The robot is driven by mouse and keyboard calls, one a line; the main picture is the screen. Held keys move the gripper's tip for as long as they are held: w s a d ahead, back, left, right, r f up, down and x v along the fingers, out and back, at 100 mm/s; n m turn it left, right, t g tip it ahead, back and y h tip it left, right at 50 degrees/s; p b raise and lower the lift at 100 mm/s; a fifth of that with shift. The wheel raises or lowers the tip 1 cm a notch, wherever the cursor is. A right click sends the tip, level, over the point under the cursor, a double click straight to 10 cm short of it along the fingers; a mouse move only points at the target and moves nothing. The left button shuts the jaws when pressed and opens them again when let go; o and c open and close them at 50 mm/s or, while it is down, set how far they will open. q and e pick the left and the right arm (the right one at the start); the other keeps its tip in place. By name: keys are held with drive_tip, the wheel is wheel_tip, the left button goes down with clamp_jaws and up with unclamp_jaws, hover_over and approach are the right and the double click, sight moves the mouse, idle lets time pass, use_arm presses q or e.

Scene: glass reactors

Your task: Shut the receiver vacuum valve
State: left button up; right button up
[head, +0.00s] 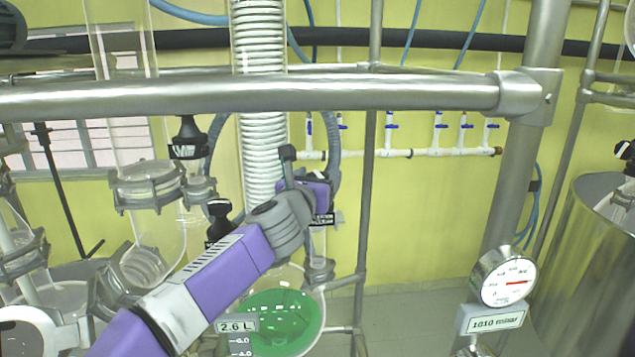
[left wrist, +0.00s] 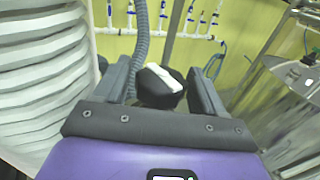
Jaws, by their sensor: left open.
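My left gripper (head: 305,174) is open above the green-filled receiver, in front of the white corrugated hose. In the left wrist view its two grey fingers (left wrist: 158,76) stand on either side of a black valve knob with a white stripe (left wrist: 160,84). Gaps show between the knob and the fingers, so the knob is not gripped. In the head view the gripper mostly hides this valve; a black-and-white label (head: 323,219) shows just below the fingers. The receiver flask (head: 280,322) holds green liquid. My right gripper is not in view.
A steel rail (head: 390,94) crosses above the gripper. Other black valves stand to the left, one upper (head: 187,140) and one lower (head: 218,222). A pressure gauge (head: 503,279) sits at the right above a display reading 1010 mbar (head: 490,321). A steel vessel (head: 595,265) is far right.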

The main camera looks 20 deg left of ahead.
use_arm(q)
drive_tip(key=shift+d+f+n+y+b, duration=0.15)
drive_tip(key=shift+f+n+y+b, duration=0.2)
drive_tip(key=shift+b, duration=0.2)
drive_tip(key=shift+w+r+n+g+y+b, duration=0.1)
drive_tip(key=shift+n+g+y+b, duration=0.2)
drive_tip(key=shift+n+y+b, duration=0.6)
drive_tip(key=shift+g+y, duration=0.3)
drive_tip(key=shift+y, duration=0.55)
drive_tip(key=shift+r+n+g+y, duration=0.2)
drive_tip(key=shift+n+g+y, duration=0.3)
drive_tip(key=shift+n+y, duration=0.55)
drive_tip(key=n+g+y+p, duration=0.2)
drive_tip(key=y, duration=0.1)
drive_tip(key=shift+r, duration=0.1)
drive_tip(key=shift+n+g+y, duration=0.6)
drive_tip(key=shift+g+y, duration=0.05)
drive_tip(key=shift+g, duration=0.05)
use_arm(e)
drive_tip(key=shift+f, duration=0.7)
